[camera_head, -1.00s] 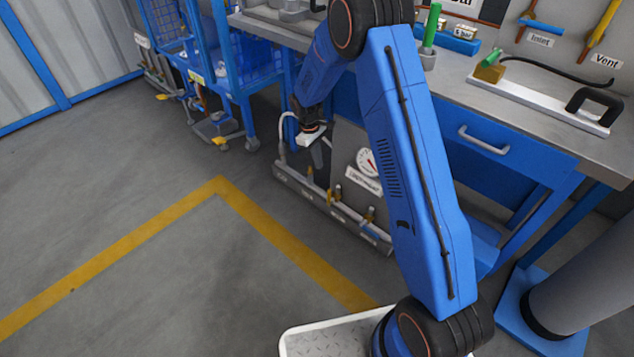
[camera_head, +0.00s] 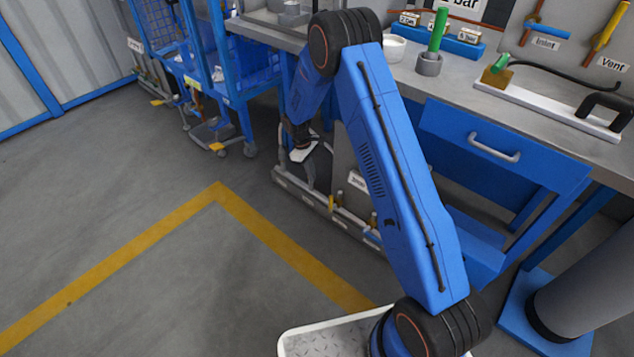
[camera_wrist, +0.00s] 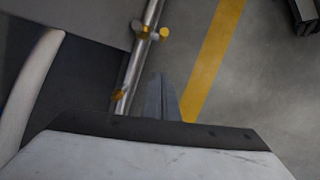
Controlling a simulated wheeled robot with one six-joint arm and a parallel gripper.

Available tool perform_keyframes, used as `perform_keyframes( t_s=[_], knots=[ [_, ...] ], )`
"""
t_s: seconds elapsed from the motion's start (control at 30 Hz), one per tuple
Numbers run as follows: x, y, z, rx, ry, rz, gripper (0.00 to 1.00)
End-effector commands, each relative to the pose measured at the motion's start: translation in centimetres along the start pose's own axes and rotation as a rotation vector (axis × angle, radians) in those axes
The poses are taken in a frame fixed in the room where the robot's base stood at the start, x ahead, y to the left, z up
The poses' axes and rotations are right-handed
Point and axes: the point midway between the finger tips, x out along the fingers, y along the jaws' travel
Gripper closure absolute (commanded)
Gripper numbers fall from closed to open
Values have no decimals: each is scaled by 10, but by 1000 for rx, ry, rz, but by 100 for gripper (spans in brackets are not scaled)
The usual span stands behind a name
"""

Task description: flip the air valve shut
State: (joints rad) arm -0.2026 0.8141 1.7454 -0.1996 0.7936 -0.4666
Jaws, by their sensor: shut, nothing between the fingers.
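A low pipe (camera_head: 345,222) runs along the floor at the foot of the bench, with small yellow-handled valves on it. One yellow handle (camera_head: 331,202) shows just right of and below my gripper; which valve is the air valve I cannot tell. In the wrist view, the pipe (camera_wrist: 136,62) carries a yellow valve handle (camera_wrist: 141,30) at the top and an orange-yellow part (camera_wrist: 120,94) left of my fingers. My gripper (camera_wrist: 163,82) is shut and empty, its fingertips beside the pipe on its right. Contact cannot be told. In the head view my gripper (camera_head: 309,182) points down.
A blue bench with a drawer (camera_head: 500,150) stands behind and right of my arm. A blue wire cart (camera_head: 235,85) stands left of the pipe. The floor in front is clear, with a yellow line (camera_head: 270,235). A pale curved hose (camera_wrist: 28,85) is at left in the wrist view.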

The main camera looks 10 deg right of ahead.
Motion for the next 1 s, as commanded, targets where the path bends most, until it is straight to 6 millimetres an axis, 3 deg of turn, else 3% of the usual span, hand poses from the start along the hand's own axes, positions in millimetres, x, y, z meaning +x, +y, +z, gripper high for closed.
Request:
perform_keyframes(
  t_s=[0.5,0.8,1.0],
  knots=[
    [89,0,1,1,-2,-2,100],
    [96,0,34,2,1,1,100],
    [97,0,39,1,1,1,100]
  ],
)
